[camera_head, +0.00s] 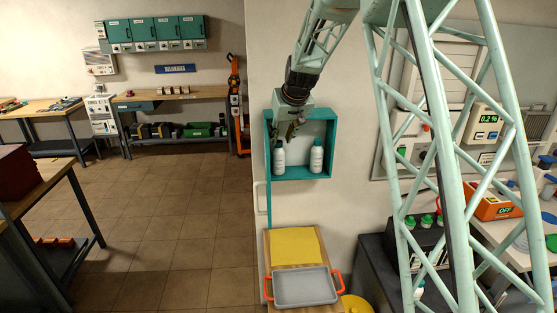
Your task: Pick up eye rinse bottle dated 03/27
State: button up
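My gripper (291,137) is at the box's opening, above and between the bottles, nearer the left one. Its fingers are small and dark here, and I cannot tell how far they are apart or whether they touch a bottle. The teal box (303,177) has a back, side walls and a floor.
Below the box, a narrow wooden stand holds a yellow cloth (294,246) and a grey tray (306,288) with orange handles. Workbenches (178,96) line the back left.

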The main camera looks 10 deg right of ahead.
aim_at(280, 142)
jog(key=shift+w, duration=0.15)
dwell(0.3)
jog(key=shift+w, duration=0.2)
jog(key=shift+p+x, duration=0.4)
jog(key=shift+x, duration=2.1)
grip_shut()
